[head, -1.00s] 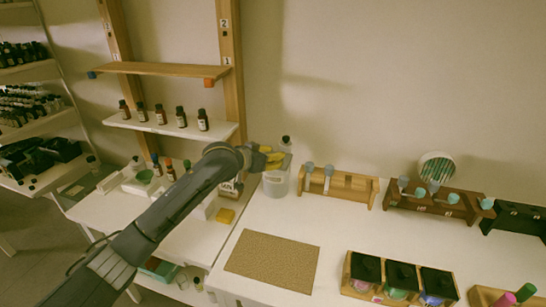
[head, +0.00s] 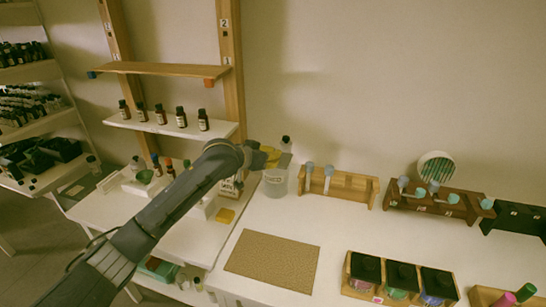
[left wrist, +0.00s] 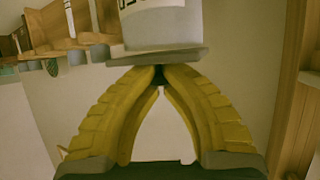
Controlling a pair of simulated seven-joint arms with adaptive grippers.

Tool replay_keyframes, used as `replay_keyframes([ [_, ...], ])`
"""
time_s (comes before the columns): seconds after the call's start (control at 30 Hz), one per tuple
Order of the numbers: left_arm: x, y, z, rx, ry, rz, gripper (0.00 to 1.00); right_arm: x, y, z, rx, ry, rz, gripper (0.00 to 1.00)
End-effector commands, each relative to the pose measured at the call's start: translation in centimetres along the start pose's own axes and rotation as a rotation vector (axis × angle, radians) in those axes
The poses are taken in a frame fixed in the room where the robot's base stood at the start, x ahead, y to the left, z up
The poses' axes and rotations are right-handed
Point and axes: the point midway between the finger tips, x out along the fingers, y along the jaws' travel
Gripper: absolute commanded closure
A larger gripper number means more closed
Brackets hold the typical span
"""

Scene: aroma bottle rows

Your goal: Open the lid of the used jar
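The used jar (head: 275,185) is a pale, translucent container at the back left of the white table, beside the shelf post. In the left wrist view its white, labelled wall (left wrist: 165,22) appears at the top. Its grey lid (left wrist: 155,56) lies across the jar's mouth end there, slightly tilted; whether a gap separates them is unclear. My left gripper (left wrist: 160,74) has its yellow fingers drawn together at the tips on a small dark knob at the lid's middle. In the head view this gripper (head: 268,157) is at the jar's top. My right gripper is not in view.
A wooden rack (head: 345,187) with pale-topped droppers is to the right. A brown mat (head: 272,262) lies in front. The shelf post (head: 232,80) rises close on the left.

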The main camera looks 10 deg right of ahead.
Motion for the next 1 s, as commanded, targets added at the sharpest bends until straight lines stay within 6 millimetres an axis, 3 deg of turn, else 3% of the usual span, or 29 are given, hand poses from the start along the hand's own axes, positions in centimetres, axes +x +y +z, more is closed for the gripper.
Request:
replay_keyframes([
  [0.4, 0.2, -0.5, -2.8, -0.097, -0.260, 0.039, 1.00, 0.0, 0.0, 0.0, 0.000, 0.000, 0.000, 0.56],
  [1.0, 1.1, -0.9, -4.4, -0.195, -0.510, 0.084, 1.00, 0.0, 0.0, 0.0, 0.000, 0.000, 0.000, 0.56],
])
